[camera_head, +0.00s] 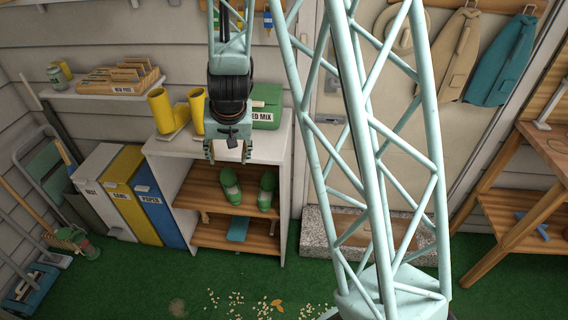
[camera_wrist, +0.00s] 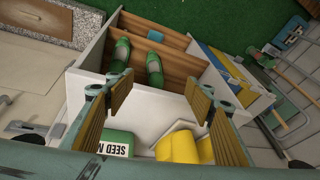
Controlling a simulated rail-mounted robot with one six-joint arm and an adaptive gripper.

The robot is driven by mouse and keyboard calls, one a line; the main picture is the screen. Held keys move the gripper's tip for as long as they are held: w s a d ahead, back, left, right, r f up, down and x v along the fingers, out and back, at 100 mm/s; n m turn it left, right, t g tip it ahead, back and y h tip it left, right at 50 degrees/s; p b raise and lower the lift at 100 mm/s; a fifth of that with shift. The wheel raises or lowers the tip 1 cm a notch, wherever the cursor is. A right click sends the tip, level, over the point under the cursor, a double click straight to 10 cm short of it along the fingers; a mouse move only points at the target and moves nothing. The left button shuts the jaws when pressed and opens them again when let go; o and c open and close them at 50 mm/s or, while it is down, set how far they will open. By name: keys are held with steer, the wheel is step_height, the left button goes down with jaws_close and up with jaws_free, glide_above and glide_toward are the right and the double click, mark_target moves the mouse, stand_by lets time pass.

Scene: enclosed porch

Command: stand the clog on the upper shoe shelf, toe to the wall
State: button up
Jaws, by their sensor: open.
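Two green clogs rest side by side on the upper wooden shelf (camera_head: 212,200) of the white shoe cabinet (camera_head: 285,185). The left clog (camera_head: 230,185) and right clog (camera_head: 266,192) both look upright; I cannot tell for sure which way each toe points. In the wrist view the left clog (camera_wrist: 155,72) and right clog (camera_wrist: 118,58) appear swapped, beyond my fingertips. My gripper (camera_head: 229,150) is open and empty, pointing down near the cabinet top's front edge, above the clogs and touching neither. Its two fingers also show in the wrist view (camera_wrist: 160,100).
Yellow boots (camera_head: 162,110) and a green seed mix box (camera_head: 268,104) stand on the cabinet top close to my gripper. A blue item (camera_head: 238,229) lies on the lower shelf. Coloured bins (camera_head: 123,192) stand left of the cabinet. Green floor in front has scattered seed (camera_head: 236,300).

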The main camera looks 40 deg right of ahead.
steer(key=s+a+r+n+y, duration=0.1)
steer(key=s+a+r+n, duration=0.15)
steer(key=s+r, duration=0.7)
steer(key=s+a+r+n, duration=0.1)
steer(key=s+a+r, duration=0.4)
steer(key=r, duration=0.7)
steer(key=s+r+n, duration=0.1)
steer(key=s+r, duration=0.3)
steer(key=s, duration=0.8)
steer(key=s+r+n, duration=0.1)
steer(key=s+r, duration=0.3)
steer(key=s, duration=0.9)
steer(key=shift+s+d+r+h, duration=0.3)
steer(key=shift+d+r, duration=0.05)
steer(key=shift+d, duration=0.05)
